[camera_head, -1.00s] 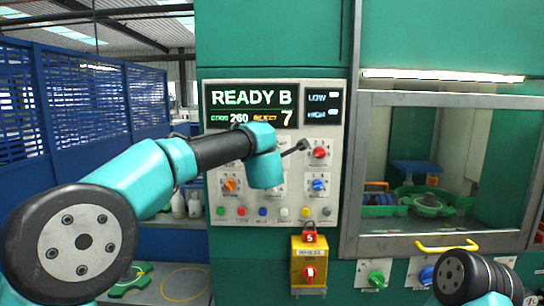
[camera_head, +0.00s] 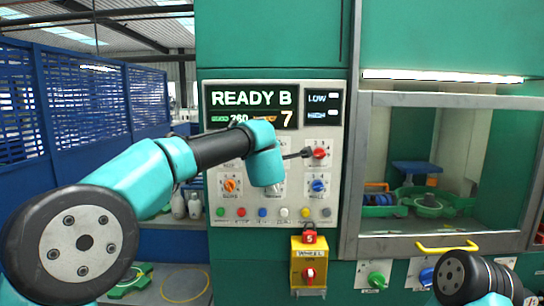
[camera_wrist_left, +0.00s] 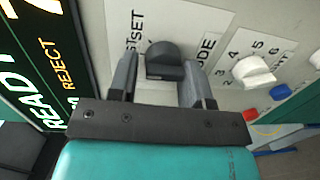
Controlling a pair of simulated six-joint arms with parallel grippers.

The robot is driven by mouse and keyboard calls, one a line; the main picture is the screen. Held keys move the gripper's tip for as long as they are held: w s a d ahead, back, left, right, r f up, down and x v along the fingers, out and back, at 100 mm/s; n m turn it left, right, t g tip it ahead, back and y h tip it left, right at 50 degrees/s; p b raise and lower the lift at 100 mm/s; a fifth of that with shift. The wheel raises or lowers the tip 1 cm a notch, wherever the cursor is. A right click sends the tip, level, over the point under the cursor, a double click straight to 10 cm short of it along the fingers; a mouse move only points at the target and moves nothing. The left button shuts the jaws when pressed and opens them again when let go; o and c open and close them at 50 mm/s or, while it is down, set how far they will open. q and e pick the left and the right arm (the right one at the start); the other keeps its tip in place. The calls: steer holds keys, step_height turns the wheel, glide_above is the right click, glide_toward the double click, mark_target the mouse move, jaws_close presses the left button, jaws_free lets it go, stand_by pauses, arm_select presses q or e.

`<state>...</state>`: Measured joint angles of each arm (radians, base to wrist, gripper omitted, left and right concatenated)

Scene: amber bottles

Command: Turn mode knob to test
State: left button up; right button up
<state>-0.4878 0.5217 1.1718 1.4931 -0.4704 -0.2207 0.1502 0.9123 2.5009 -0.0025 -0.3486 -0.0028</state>
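The mode knob (camera_wrist_left: 165,58) is a black knob on a white label plate in the left wrist view. The lettering beside it is partly covered; "SET", letters ending in "ST" and part of "MODE" show. My left gripper (camera_wrist_left: 160,80) is open, one finger on each side of the knob. A gap shows beside the left finger; I cannot tell whether the right finger touches the knob. In the head view my left arm hides this knob, and a dark finger reaches right, close to a red knob (camera_head: 319,153). My right gripper is out of view.
A white knob (camera_wrist_left: 254,71) with numbers sits beside the mode knob's plate. The display (camera_head: 251,106) reads "READY B" and 7. An orange knob (camera_head: 230,185), a blue knob (camera_head: 318,185) and a row of buttons share the panel. A yellow wheel switch box (camera_head: 309,264) hangs below.

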arm_select(q)
steer(key=o, duration=0.3)
steer(key=shift+f, duration=0.1)
steer(key=shift+s, duration=0.1)
steer(key=s, duration=1.1)
steer(key=s+r, duration=0.1)
steer(key=s, duration=0.5)
steer(key=shift+s+a+r, duration=0.1)
steer(key=shift+a, duration=0.25)
